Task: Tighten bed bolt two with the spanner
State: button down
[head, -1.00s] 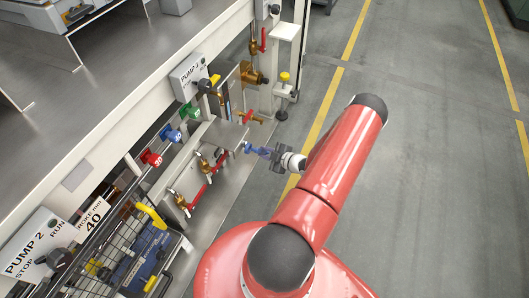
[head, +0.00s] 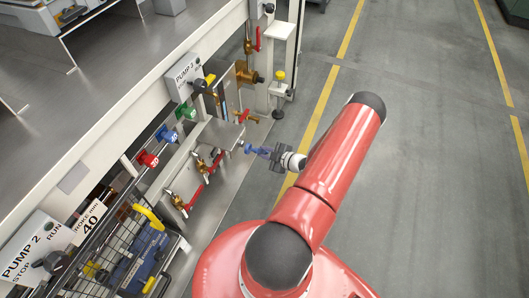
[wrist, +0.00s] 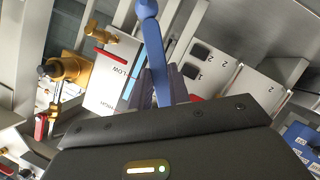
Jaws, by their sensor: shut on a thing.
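My gripper (head: 272,155) is shut on a blue spanner (head: 255,150), which also shows in the wrist view (wrist: 153,50). The spanner points away from the fingers, and its far end is cut off at the top of the wrist view. In the head view it is in the air beside the bench front, to the right of the red-handled valves. I cannot make out bed bolt two in either view.
Brass valves with red handles (head: 205,170) are close to the left of the spanner. The Pump 3 switch box (head: 186,77), a brass fitting (head: 247,75) and a white post (head: 284,60) stand beyond. A wire cage (head: 125,250) is at lower left. Floor to the right is clear.

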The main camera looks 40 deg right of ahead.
jog(key=shift+s+d, duration=0.2)
jog(key=shift+s, duration=0.25)
jog(key=shift+s+d, duration=0.15)
jog(key=shift+s, duration=0.2)
dwell(0.4)
jog(key=shift+s+d, duration=0.3)
jog(key=shift+s, duration=0.4)
jog(key=shift+s+d, duration=0.3)
jog(key=shift+s, duration=0.35)
